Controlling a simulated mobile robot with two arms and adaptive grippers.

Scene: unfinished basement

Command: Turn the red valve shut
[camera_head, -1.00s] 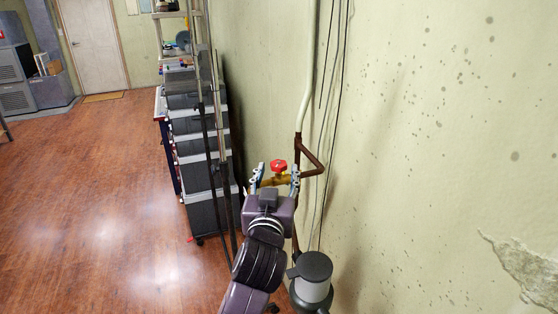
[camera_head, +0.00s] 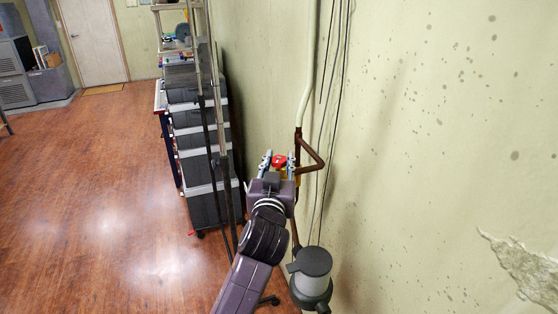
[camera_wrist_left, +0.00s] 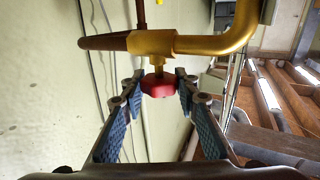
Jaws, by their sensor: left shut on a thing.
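The red valve handle (camera_head: 279,161) sits on a brass valve body on a pipe along the wall. In the left wrist view the red handle (camera_wrist_left: 158,85) is at the middle, on a short stem from the brass pipe (camera_wrist_left: 215,40). My left gripper (camera_head: 278,163) has one finger on each side of the handle. In the left wrist view its blue-grey padded fingertips (camera_wrist_left: 159,92) flank the red handle and are shut on it. My right gripper is not in view.
A brown and white pipe (camera_head: 303,110) and thin cables run down the wall beside the valve. A grey cylinder with a dark lid (camera_head: 312,275) stands below right. Stacked dark drawers (camera_head: 204,175) and upright poles stand to the left. The wooden floor (camera_head: 110,190) further left is clear.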

